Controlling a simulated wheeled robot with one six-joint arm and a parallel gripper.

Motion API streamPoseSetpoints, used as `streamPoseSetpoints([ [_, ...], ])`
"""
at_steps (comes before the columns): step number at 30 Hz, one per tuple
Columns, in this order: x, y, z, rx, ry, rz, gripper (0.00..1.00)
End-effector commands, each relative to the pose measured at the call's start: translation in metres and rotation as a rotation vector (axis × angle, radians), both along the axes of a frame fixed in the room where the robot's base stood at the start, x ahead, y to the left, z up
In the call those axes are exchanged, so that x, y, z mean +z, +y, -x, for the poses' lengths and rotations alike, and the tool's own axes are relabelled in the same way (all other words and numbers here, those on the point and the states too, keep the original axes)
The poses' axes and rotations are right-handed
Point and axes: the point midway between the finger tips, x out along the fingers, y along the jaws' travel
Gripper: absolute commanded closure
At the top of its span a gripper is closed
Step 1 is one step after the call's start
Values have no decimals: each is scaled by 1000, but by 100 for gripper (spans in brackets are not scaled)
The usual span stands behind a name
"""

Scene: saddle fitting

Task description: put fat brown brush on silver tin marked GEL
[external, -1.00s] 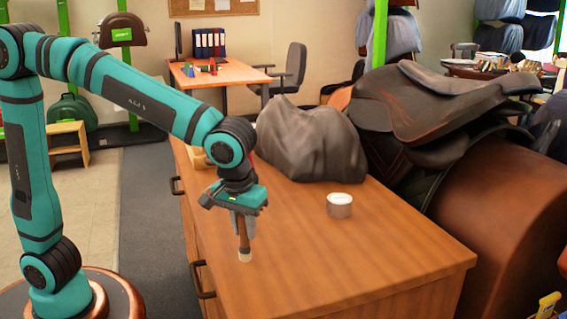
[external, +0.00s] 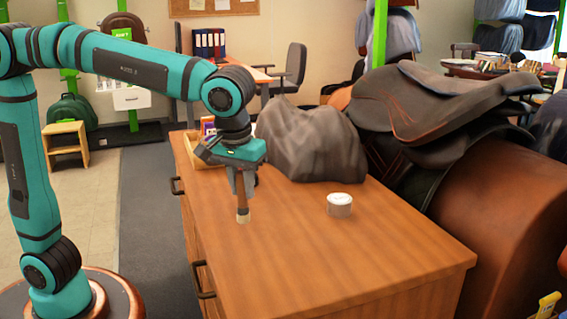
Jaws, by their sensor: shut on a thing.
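My gripper (external: 242,188) is shut on the brown brush (external: 242,202). The brush hangs upright below the fingers with its pale end down, over the left part of the wooden cabinet top. I cannot tell for sure whether its tip touches the wood. The silver tin (external: 340,207) with a white lid stands upright on the cabinet top, to the right of the brush and apart from it. Any marking on the tin is too small to read.
A grey draped cover (external: 312,145) makes a large mound behind the brush and the tin. A wooden box (external: 205,153) stands at the back left of the cabinet top (external: 330,265). A dark saddle (external: 440,110) is at the right. The wood between brush and tin is clear.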

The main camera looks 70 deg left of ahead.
Motion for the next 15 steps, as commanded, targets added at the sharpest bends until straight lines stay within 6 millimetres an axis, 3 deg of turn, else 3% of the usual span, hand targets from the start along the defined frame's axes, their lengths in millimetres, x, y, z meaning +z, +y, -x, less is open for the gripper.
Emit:
streamPoseSetpoints([
  [5, 5, 2, -22, 5, 2, 0, 100],
  [15, 30, 30, -137, 21, -1, 2, 100],
])
